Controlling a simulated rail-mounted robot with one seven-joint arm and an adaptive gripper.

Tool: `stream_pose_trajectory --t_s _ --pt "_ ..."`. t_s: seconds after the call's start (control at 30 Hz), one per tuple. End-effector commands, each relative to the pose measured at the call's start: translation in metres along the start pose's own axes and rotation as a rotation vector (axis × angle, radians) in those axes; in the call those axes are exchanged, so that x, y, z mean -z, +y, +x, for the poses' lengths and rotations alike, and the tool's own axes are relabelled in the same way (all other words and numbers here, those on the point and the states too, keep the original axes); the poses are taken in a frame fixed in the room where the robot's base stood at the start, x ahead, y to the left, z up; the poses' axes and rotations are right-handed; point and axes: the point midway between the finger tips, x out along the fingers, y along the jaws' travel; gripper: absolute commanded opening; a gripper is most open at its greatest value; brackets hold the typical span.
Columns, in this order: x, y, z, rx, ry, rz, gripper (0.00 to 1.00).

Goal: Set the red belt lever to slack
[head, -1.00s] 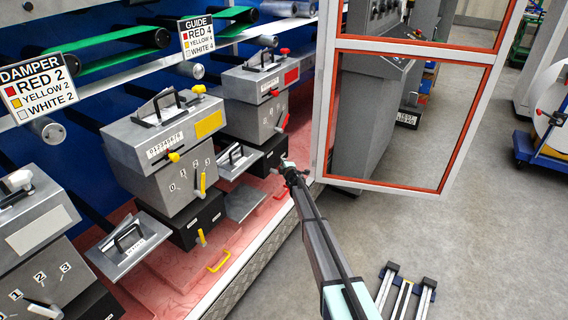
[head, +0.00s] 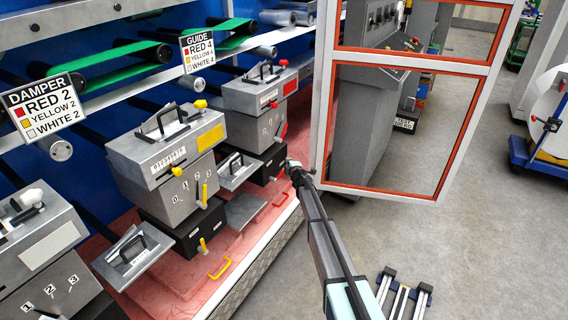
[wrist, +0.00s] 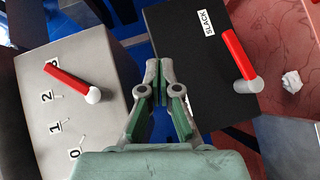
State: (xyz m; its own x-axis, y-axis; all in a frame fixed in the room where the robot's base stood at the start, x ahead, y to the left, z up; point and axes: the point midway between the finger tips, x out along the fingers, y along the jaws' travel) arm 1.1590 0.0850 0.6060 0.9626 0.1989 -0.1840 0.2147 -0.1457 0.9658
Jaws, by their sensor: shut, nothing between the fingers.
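The red belt lever (wrist: 238,55) sits on a black box (wrist: 190,80) in the right half of the wrist view. Its red handle points up and slightly left from a pale grey pivot. A SLACK label (wrist: 207,22) is on the box to the left of the handle's tip. My gripper (wrist: 159,68) is shut and empty, left of the lever and apart from it in the picture.
Another red lever (wrist: 65,80) is on a grey dial face numbered 0 to 3, left of my gripper. A white crumpled scrap (wrist: 291,82) lies on the red floor. A red-edged guard door (head: 400,120) stands open at the right. The yellow-marked unit (head: 165,150) is nearer.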

Motion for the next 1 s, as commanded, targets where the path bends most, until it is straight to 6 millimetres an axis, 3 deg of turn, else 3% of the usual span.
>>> stream_pose_trajectory --t_s 0.23,0.77,0.9,1.0 --pt "-0.009 0.021 -0.023 -0.001 0.0 0.0 0.0" --pt "-0.013 0.023 -0.026 0.003 -0.008 0.012 0.0" --pt "-0.032 0.016 -0.029 0.029 -0.102 0.078 0.0" --pt "-0.056 0.004 -0.056 0.066 -0.239 0.199 0.0"
